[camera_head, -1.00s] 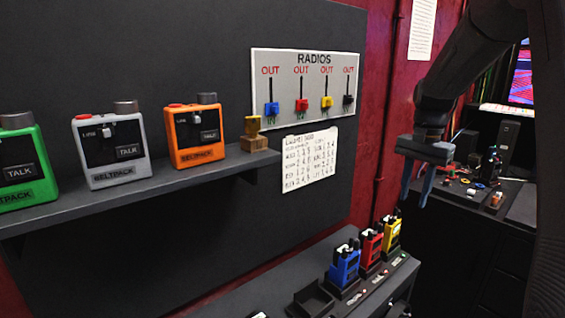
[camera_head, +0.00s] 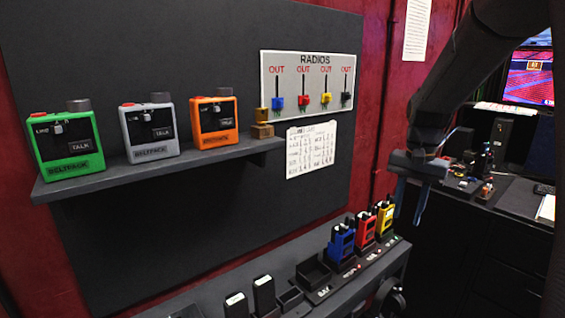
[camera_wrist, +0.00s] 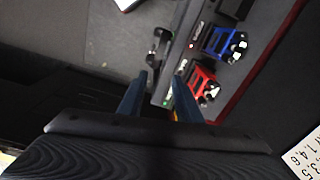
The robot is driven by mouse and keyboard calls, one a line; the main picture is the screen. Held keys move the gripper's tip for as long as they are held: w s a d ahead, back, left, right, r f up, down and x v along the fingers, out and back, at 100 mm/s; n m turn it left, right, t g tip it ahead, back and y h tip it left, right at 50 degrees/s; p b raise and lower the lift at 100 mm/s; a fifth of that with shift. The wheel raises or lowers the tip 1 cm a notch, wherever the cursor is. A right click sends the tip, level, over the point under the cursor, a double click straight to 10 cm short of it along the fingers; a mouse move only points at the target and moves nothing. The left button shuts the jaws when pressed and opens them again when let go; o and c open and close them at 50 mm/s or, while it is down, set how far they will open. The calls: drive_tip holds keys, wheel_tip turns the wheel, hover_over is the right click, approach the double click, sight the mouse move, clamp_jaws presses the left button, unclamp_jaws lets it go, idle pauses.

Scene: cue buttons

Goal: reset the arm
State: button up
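My gripper (camera_head: 411,198) hangs at the right of the head view, fingers pointing down. Its two blue fingers stand apart with nothing visible between them. It is to the right of the yellow radio (camera_head: 385,218) and above the level of the charger shelf. In the wrist view the fingers (camera_wrist: 155,98) also show a gap. The red radio (camera_wrist: 203,84) and the blue radio (camera_wrist: 222,44) lie to the right of the fingers there. My arm reaches down from the upper right of the head view.
A shelf (camera_head: 110,190) carries a green (camera_head: 68,145), a grey (camera_head: 149,130) and an orange beltpack (camera_head: 214,122). The RADIOS board (camera_head: 311,62) hangs on the dark panel. Two dark handsets (camera_head: 264,293) stand at the lower shelf's front. A desk with a monitor (camera_head: 527,75) is at right.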

drive_tip(key=s+a+f+n, duration=0.4)
drive_tip(key=s+a+f, duration=0.1)
drive_tip(key=s, duration=0.4)
drive_tip(key=s+a+f+n+t, duration=0.1)
drive_tip(key=s+a+f+n, duration=0.3)
drive_tip(key=s+a, duration=0.3)
drive_tip(key=s+f, duration=0.1)
drive_tip(key=s, duration=0.2)
drive_tip(key=shift+f+b, duration=0.3)
drive_tip(key=shift+a, duration=0.1)
